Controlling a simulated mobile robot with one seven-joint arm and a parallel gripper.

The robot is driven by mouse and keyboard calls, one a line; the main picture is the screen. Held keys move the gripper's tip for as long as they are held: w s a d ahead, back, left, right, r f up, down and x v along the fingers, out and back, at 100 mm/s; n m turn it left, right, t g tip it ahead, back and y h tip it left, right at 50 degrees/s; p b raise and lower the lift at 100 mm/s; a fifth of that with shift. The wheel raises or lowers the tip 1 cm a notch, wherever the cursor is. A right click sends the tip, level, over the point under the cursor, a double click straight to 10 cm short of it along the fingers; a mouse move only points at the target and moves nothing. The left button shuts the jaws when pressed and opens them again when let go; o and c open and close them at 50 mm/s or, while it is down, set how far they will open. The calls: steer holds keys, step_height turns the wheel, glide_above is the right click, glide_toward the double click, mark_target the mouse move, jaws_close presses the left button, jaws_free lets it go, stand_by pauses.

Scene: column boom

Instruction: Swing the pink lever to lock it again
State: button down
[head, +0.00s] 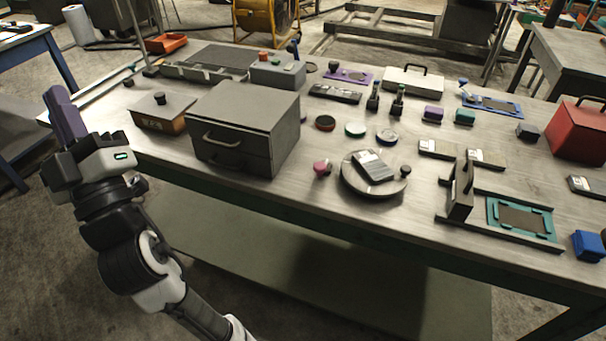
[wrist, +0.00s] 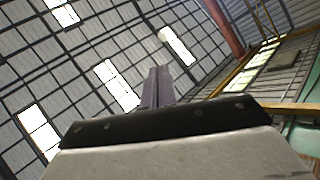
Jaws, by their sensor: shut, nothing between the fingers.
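A pink knob (head: 321,168), which looks like the end of the pink lever, shows near the front edge of the table. It sits just left of a round grey turntable (head: 352,184); how it joins its base is too small to tell. My gripper (head: 56,98) is at the far left, beyond the table's left end and well away from the pink knob. Its purple fingers point up and are shut with nothing between them. In the wrist view the fingers (wrist: 157,85) stand together against the ceiling; no lever shows there.
A dark-handled drawer box (head: 243,128) stands between my gripper and the pink knob. A small wooden box (head: 162,113) is nearer my gripper. A flat grey device (head: 373,166) lies on the turntable. An upright grey plate (head: 460,190) stands farther right. Bare tabletop (head: 420,185) lies right of the turntable.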

mark_target(323, 165)
steer(key=w+d+f+m+t+h+b, duration=0.15)
steer(key=w+d+f+h, duration=0.25)
steer(key=w+f+h, duration=0.5)
steer(key=w+d+f+m+g+h+b, duration=0.1)
steer(key=d+f+g+h, duration=0.4)
steer(key=d+f+h, duration=1)
steer(key=shift+w+d+f+m, duration=0.45)
steer(key=shift+d+f+m, duration=0.15)
steer(key=shift+f+m, duration=0.45)
steer(key=shift+r, duration=0.15)
steer(key=x, duration=0.5)
steer(key=p+x, duration=0.1)
steer(key=x, duration=0.3)
steer(key=shift+w+d+r, duration=0.1)
steer(key=shift+w+d, duration=0.05)
steer(key=shift+w, duration=0.25)
steer(key=d, duration=0.1)
steer(key=d+p, duration=0.1)
steer(key=d, duration=0.1)
steer(key=shift+s+d+f, duration=0.1)
steer(key=shift+s+f, duration=0.05)
steer(key=shift+f, duration=0.2)
steer(key=shift+d+f, duration=0.1)
steer(key=shift+d, duration=0.25)
steer(key=shift+d+y+p, duration=0.1)
steer(key=shift+y+p, duration=0.2)
steer(key=shift+p, duration=0.1)
